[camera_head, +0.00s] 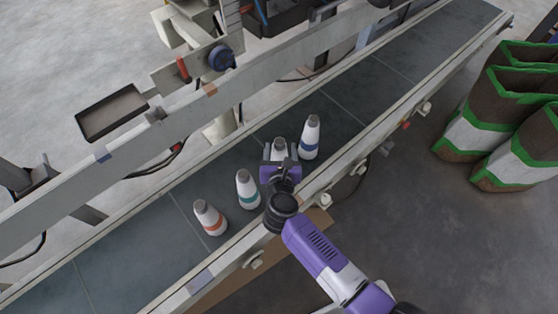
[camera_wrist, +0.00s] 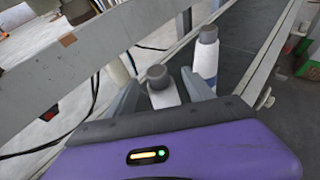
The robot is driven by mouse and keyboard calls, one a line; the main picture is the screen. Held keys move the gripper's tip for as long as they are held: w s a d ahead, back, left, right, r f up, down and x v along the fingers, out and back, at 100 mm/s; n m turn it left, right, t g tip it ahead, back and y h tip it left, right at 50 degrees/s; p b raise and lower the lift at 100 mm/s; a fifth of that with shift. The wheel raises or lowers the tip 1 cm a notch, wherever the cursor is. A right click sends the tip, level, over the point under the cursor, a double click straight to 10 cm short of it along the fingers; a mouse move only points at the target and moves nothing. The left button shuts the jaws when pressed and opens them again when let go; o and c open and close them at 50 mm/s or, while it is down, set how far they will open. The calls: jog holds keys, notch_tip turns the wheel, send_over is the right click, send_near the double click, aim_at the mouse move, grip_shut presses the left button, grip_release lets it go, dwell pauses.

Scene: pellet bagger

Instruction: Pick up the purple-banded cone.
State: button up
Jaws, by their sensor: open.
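A white cone with a grey top (camera_head: 280,145) stands on the conveyor in the head view. Its lower part and band are hidden behind my gripper (camera_head: 280,156), so its band colour cannot be seen. In the wrist view this cone (camera_wrist: 163,96) stands between the two grey fingers of my gripper (camera_wrist: 160,84), which are open on either side of it. I cannot tell whether either finger touches it. A blue-banded cone (camera_head: 310,138) stands just beyond to the right. A teal-banded cone (camera_head: 247,190) and an orange-banded cone (camera_head: 209,217) stand to the left.
The dark conveyor belt (camera_head: 365,88) runs diagonally between pale metal rails, with the near rail (camera_head: 345,160) under my arm. Green-edged brown and white sacks (camera_head: 510,120) stand at the right. The belt's upper right is clear.

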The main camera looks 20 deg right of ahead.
aim_at(280, 138)
jog(key=b+x, duration=0.1)
jog(key=x, duration=0.5)
jog(key=shift+w+f, duration=0.15)
jog(key=shift+w, duration=0.2)
jog(key=shift+c, duration=0.4)
grip_shut()
jog(key=shift+s, duration=0.1)
